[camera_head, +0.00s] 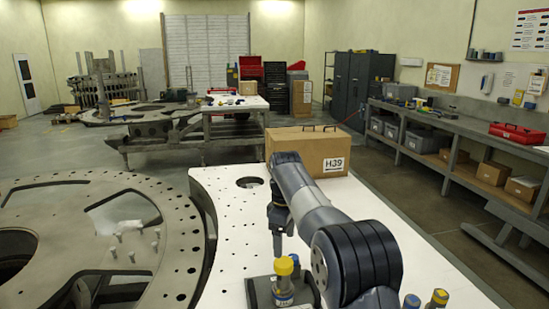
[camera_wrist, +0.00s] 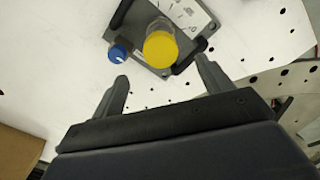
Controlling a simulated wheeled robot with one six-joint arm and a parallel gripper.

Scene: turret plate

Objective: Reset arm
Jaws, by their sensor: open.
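My arm reaches over the white table (camera_head: 222,200). My gripper (camera_head: 278,250) points down just behind a dark grey holder (camera_head: 309,292). In the wrist view my gripper (camera_wrist: 163,72) has its two fingers spread, with nothing between the tips. The holder also shows in the wrist view (camera_wrist: 207,24), beyond the fingertips. It carries a yellow-capped bottle (camera_head: 284,283), whose round cap (camera_wrist: 160,48) lies beyond the gap between the fingers. A smaller blue-capped piece (camera_wrist: 119,53) stands beside it. I cannot tell how high the fingers are above the table.
A cardboard box marked H39 (camera_head: 308,150) stands at the table's back. A large round drilled plate (camera_head: 60,215) lies to the left, with several loose pins on it. Two capped pieces, blue (camera_head: 411,301) and yellow (camera_head: 438,297), show right of my arm. A workbench (camera_head: 450,125) lines the right wall.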

